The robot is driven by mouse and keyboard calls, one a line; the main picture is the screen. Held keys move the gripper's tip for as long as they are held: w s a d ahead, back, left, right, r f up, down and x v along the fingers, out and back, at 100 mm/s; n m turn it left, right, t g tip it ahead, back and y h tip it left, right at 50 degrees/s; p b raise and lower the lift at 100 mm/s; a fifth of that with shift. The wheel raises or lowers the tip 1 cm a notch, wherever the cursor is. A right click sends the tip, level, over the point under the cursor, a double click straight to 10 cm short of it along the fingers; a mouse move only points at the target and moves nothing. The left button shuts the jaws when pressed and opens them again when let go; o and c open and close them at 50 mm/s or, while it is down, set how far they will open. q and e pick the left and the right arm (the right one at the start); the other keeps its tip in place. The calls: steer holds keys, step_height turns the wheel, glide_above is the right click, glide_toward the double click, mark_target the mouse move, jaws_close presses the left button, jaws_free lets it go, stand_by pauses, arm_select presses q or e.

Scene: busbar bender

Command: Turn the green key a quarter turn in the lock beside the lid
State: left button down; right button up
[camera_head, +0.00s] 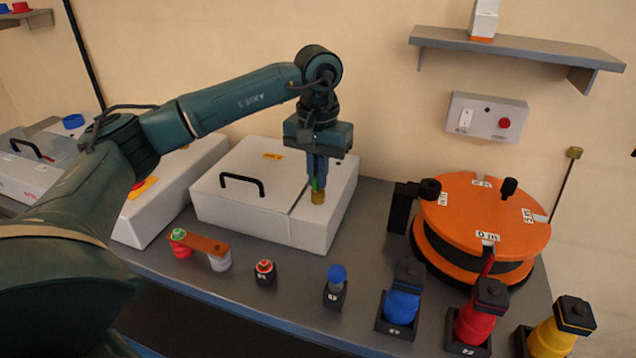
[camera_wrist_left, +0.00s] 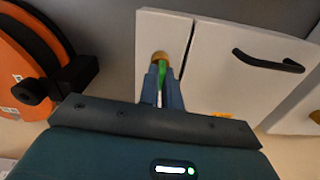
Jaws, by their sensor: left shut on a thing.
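My left gripper (camera_head: 316,172) points down over the white box beside the lid, its blue fingers shut on the green key (camera_head: 315,184). The key stands in the brass lock (camera_head: 318,197) on the strip right of the lid. In the left wrist view the key (camera_wrist_left: 163,68) shows between the fingers (camera_wrist_left: 162,85), with the lock (camera_wrist_left: 159,56) at its tip. The lid (camera_head: 260,175) is white with a black handle (camera_head: 242,182) and lies closed. The key's bow is partly hidden by the fingers. My right gripper is not in view.
An orange round turntable (camera_head: 460,208) stands to the right. Several bottles in black holders, such as the blue one (camera_head: 401,303), line the front edge. An orange bar (camera_head: 205,244) lies across two supports at the front left. A wall shelf (camera_head: 510,45) hangs above.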

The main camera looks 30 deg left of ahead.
arm_select(q)
steer(key=c, duration=1.5)
jaws_free()
step_height(320, 180, up, 13)
steer(key=shift+r+p, duration=0.1)
steer(key=shift+p, duration=0.55)
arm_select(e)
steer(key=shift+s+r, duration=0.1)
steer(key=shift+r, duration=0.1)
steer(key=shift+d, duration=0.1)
